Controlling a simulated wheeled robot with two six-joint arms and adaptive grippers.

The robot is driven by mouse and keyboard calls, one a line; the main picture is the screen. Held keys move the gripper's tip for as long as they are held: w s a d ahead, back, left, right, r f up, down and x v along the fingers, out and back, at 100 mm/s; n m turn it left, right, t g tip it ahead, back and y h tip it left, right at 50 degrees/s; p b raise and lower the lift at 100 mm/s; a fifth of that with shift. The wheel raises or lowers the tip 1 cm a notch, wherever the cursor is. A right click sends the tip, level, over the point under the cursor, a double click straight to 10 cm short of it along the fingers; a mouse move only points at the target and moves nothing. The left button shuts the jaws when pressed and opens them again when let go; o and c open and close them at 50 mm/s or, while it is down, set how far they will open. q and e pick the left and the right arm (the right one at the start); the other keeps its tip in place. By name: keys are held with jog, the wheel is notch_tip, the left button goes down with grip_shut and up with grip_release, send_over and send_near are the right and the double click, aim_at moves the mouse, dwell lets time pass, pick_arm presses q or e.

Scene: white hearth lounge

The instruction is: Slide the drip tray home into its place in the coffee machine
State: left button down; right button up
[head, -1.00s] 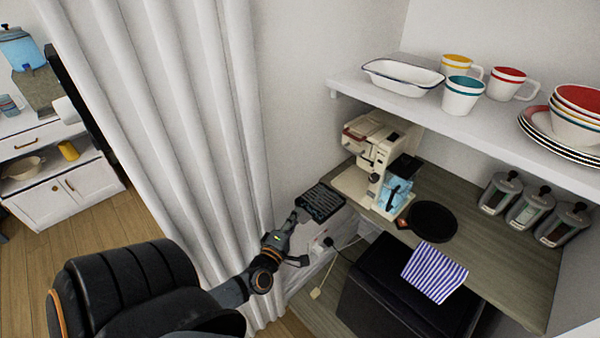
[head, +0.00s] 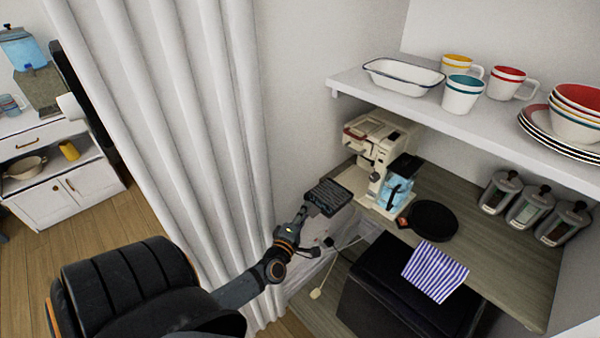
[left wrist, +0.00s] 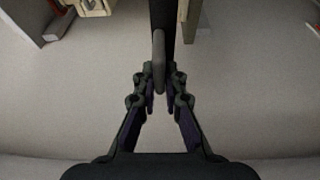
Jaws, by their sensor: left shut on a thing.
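The cream coffee machine (head: 378,135) stands on the wooden counter below the white shelf, and its pale base juts out at the front left. My left gripper (head: 308,212) is shut on the dark, slotted drip tray (head: 329,196) at its near end. The tray is held roughly level in front of the machine's base; in the head view its far edge overlaps the base, so I cannot tell whether they touch. In the left wrist view the tray (left wrist: 162,22) shows nearly edge-on, its grip between the fingertips (left wrist: 160,90). The machine's slot for the tray is hidden. My right gripper is out of view.
A blue water container (head: 398,189) and a round black pan-like thing (head: 432,220) are beside the machine. Cables hang below the tray. A white curtain (head: 170,120) is at the left.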

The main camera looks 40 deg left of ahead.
aim_at(313, 206)
pick_arm(q)
jog(key=shift+w+f, duration=0.15)
jog(key=shift+w, duration=0.55)
jog(key=shift+w+d+f+b, duration=0.1)
jog(key=shift+w+b, duration=0.1)
jog(key=shift+w, duration=0.35)
jog(key=shift+w+d+f+b, duration=0.1)
jog(key=shift+w+b, duration=0.05)
jog(key=shift+w, duration=0.35)
jog(key=shift+w+d+f+b, duration=0.1)
jog(key=shift+w+f+b, duration=0.2)
jog(key=shift+w, duration=0.8)
jog(key=shift+w+d+f+b, duration=0.15)
jog(key=shift+w+b, duration=0.3)
jog(key=shift+w, duration=0.7)
jog(key=shift+w+a+f+b, duration=0.1)
jog(key=shift+w+f+b, duration=0.2)
jog(key=shift+w, duration=0.8)
jog(key=shift+w+d+b, duration=0.2)
jog(key=shift+w+b, duration=0.35)
jog(key=shift+w, duration=1.45)
jog(key=shift+w+d, duration=0.1)
jog(key=shift+w, duration=0.5)
jog(key=shift+w+f, duration=0.1)
jog(key=shift+f+b, duration=0.15)
jog(key=shift+b, duration=0.25)
